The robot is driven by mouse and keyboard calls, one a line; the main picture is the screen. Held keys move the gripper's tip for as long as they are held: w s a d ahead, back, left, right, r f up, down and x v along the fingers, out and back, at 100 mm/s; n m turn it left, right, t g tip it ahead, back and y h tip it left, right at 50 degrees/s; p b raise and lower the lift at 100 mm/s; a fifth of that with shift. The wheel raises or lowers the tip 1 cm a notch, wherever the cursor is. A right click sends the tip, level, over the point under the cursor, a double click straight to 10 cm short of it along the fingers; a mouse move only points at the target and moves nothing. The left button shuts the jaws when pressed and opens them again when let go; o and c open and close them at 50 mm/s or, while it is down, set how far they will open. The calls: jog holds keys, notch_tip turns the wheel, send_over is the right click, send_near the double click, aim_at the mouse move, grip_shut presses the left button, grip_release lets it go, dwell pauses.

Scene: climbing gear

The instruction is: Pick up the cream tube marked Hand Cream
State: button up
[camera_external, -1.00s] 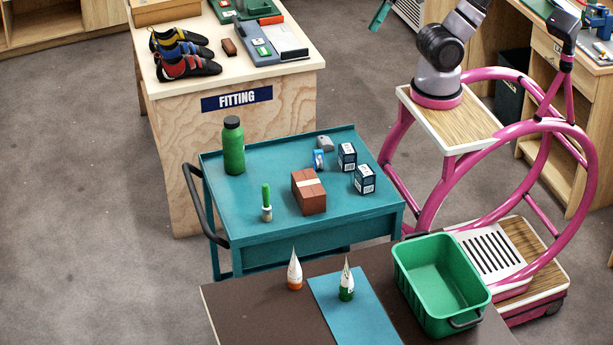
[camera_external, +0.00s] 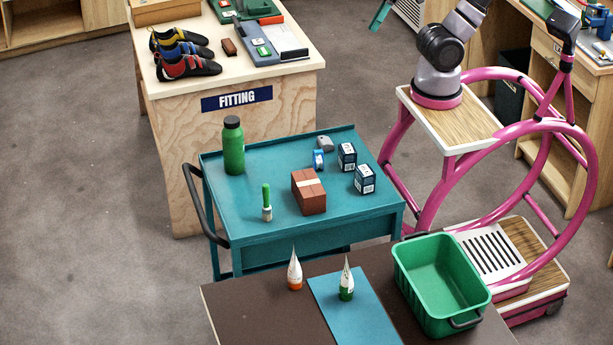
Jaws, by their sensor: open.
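Two cream-white tubes stand upright on their caps on the dark brown table (camera_external: 250,305) at the front. One tube with an orange cap (camera_external: 294,270) stands on the bare brown top. The other tube with a green cap (camera_external: 346,280) stands on the blue mat (camera_external: 365,325). Their print is too small to read, so I cannot tell which is marked Hand Cream. My arm rises from its pink-ringed base and leaves the picture at the top.
A green bin (camera_external: 440,275) stands on the table, right of the tubes. Behind is a teal cart (camera_external: 235,205) with a green bottle (camera_external: 233,147), a brush (camera_external: 267,203), a brown block (camera_external: 309,192) and small dark boxes (camera_external: 347,157). The table's left front is clear.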

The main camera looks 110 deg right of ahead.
jog(key=shift+c, duration=0.3)
jog(key=m+g+y, duration=0.4)
jog(key=m+y, duration=1.2)
send_over(348, 263)
jog(key=s+d, duration=0.1)
jog(key=d, duration=0.3)
notch_tip(348, 263, down, 31)
notch_tip(348, 263, down, 8)
jog(key=shift+a+r, duration=0.1)
jog(key=shift+w+a+f, duration=0.1)
jog(key=shift+a, duration=0.45)
jog(key=shift+w+a+f, duration=0.1)
jog(key=shift+a, duration=0.45)
jog(key=shift+w+a, duration=0.15)
jog(key=shift+a, duration=0.2)
